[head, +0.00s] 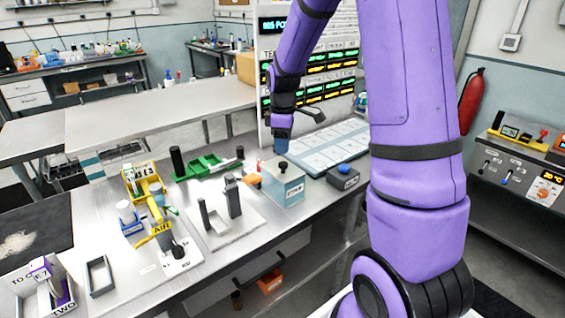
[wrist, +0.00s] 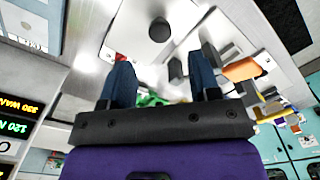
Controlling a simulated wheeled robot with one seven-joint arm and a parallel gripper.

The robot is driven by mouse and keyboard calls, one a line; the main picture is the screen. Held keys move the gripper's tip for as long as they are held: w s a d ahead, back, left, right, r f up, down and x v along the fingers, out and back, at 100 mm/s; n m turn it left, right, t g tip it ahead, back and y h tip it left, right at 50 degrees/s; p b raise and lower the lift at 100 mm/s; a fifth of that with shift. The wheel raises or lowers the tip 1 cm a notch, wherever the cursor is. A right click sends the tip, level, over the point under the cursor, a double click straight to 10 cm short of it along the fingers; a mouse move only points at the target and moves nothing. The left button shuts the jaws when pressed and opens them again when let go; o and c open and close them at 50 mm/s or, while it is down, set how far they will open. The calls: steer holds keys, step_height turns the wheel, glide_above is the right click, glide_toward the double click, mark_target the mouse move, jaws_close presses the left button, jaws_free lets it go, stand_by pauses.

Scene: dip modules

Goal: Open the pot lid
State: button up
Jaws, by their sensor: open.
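The pot (head: 285,190) is a pale grey-blue box with a printed label, standing on the steel bench. Its flat lid (head: 293,172) is on top, with a round dark knob (head: 283,165) in the middle. In the wrist view the lid (wrist: 185,18) is a pale plate near the top, with the knob (wrist: 159,30) on it. My gripper (head: 281,146) is above the pot, pointing down, close over the knob in the picture. In the wrist view my gripper (wrist: 160,72) has two dark blue fingers spread apart with nothing between them. The knob lies beyond the fingertips. The pot's inside is hidden.
A dark grey block with a blue button (head: 343,177) stands right of the pot. A white plate with dark upright posts (head: 222,222) is to the left, with a green tray (head: 207,163) behind it. A display board (head: 330,75) rises behind my arm.

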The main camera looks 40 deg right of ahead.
mark_target(283, 163)
step_height(283, 163, down, 7)
steer(key=shift+r, duration=0.1)
steer(key=shift+c, duration=0.2)
jaws_close()
